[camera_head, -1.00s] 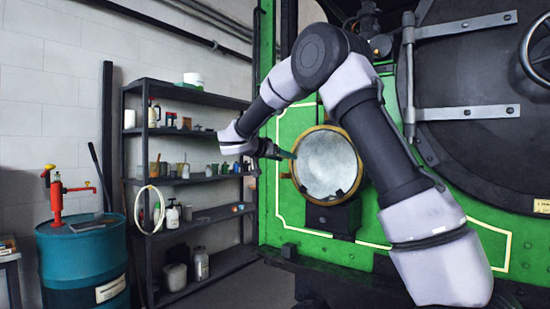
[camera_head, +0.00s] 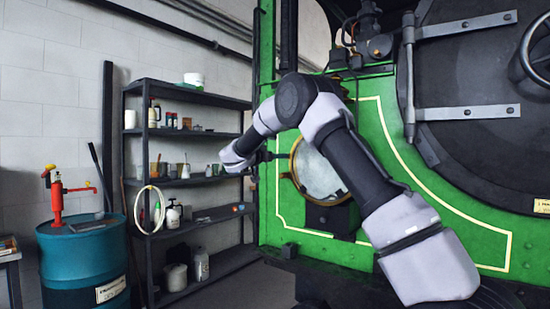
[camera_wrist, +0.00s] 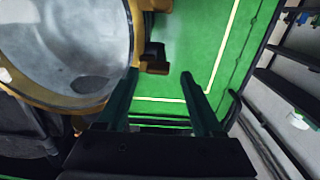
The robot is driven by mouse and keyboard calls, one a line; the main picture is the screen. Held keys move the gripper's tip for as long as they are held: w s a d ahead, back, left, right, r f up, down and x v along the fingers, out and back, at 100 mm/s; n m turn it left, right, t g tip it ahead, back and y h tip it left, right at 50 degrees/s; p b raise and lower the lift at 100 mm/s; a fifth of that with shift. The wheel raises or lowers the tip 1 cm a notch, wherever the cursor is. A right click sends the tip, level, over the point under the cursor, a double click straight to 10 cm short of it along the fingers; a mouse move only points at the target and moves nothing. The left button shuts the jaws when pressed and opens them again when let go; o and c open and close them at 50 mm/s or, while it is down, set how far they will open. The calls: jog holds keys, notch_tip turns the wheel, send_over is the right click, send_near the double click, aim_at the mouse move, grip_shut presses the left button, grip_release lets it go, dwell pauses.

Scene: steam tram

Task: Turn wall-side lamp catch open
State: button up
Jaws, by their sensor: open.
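The round lamp (camera_head: 322,180), with a brass rim and pale glass, is mounted on the green tram front. My arm hides part of it in the head view. It fills the upper left of the wrist view (camera_wrist: 65,45). On its wall-side edge, the catch (camera_wrist: 154,58) shows as a small dark and brass piece jutting from the rim. My gripper (camera_wrist: 159,74) is open, its two dark fingers spread, with the catch in view just beyond and between their tips. I cannot tell whether a finger touches it. In the head view, my gripper (camera_head: 284,155) is beside the lamp's left edge.
A dark shelf rack (camera_head: 185,185) with bottles and jars stands left of the tram against the wall. A blue drum (camera_head: 83,262) with a red pump stands farther left. The boiler door (camera_head: 480,100) is at right. Green panel (camera_wrist: 195,45) lies beside the lamp.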

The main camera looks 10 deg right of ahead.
jog(key=shift+w+d, duration=0.25)
jog(key=shift+s+r, duration=0.1)
grip_shut()
jog(key=shift+n, duration=0.4)
jog(key=shift+w+a+n, duration=0.1)
jog(key=shift+a+n, duration=0.05)
jog(key=shift+n, duration=2.7)
jog(key=shift+w+a+n, duration=0.1)
jog(key=shift+w+n, duration=0.05)
jog(key=shift+n, duration=2.75)
jog(key=shift+w+a+n, duration=0.1)
jog(key=shift+a+n, duration=0.05)
jog(key=shift+n, duration=2.7)
